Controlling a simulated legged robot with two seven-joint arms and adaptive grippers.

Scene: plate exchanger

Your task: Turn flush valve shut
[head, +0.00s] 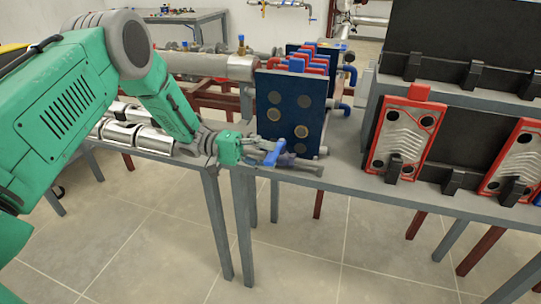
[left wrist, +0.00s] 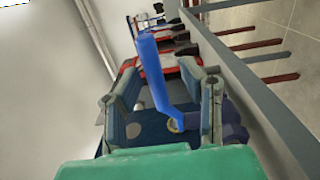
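The flush valve shows as a blue lever handle (head: 273,153) at the front lower edge of the dark blue plate exchanger (head: 291,108) in the head view. My left gripper (head: 300,163) is at the handle. In the left wrist view the blue handle (left wrist: 153,72) stands between the two spread fingers of my left gripper (left wrist: 163,95), with visible gaps on both sides. Its bent lower end runs toward a dark blue valve body (left wrist: 234,127) beside the right finger. The left gripper is open. My right gripper is not in view.
Red-framed plates (head: 403,135) stand in black holders at the right. Shiny cylinders (head: 130,133) lie on the left table. The tiled floor in front is clear.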

